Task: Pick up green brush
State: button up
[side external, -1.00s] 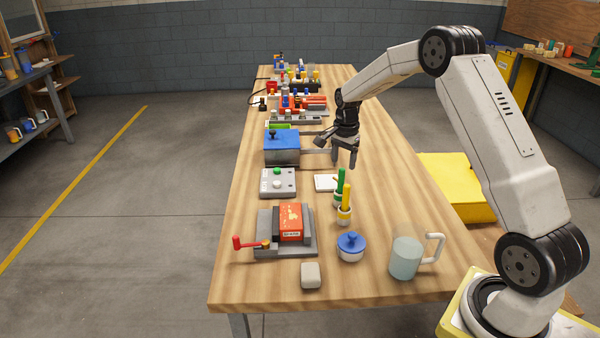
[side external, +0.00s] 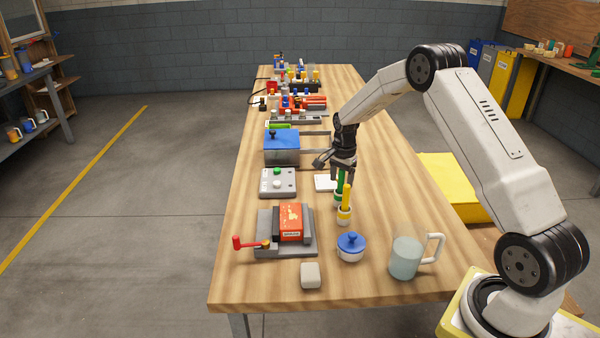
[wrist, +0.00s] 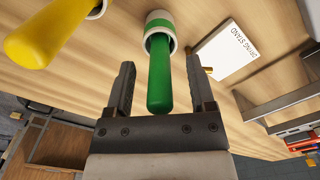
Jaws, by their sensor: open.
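The green brush (side external: 341,183) stands upright in its white holder with a green band (wrist: 158,24). Its green handle (wrist: 160,80) shows in the wrist view between the two fingers of my gripper (wrist: 160,85). My gripper (side external: 343,172) is open and lowered around the upper handle, with a finger on either side. Gaps show between the handle and both fingers in the wrist view. In the side view the fingers partly cover the handle top.
A yellow brush (side external: 346,197) stands in its own holder (side external: 344,215) close in front; it also shows in the wrist view (wrist: 50,30). A white card (side external: 325,183) lies behind to the left. A blue-lidded pot (side external: 351,246) and a glass jug (side external: 405,258) stand nearer the front.

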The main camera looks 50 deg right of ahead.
dwell(0.4)
grip_shut()
jog(key=shift+r, duration=5)
jog(key=shift+a, duration=0.15)
jog(key=w+a+r, duration=0.1)
jog(key=w+a, duration=0.2)
jog(key=a, duration=0.4)
jog(key=w+a+r, duration=0.2)
jog(key=w+a, duration=0.1)
jog(key=a, duration=0.5)
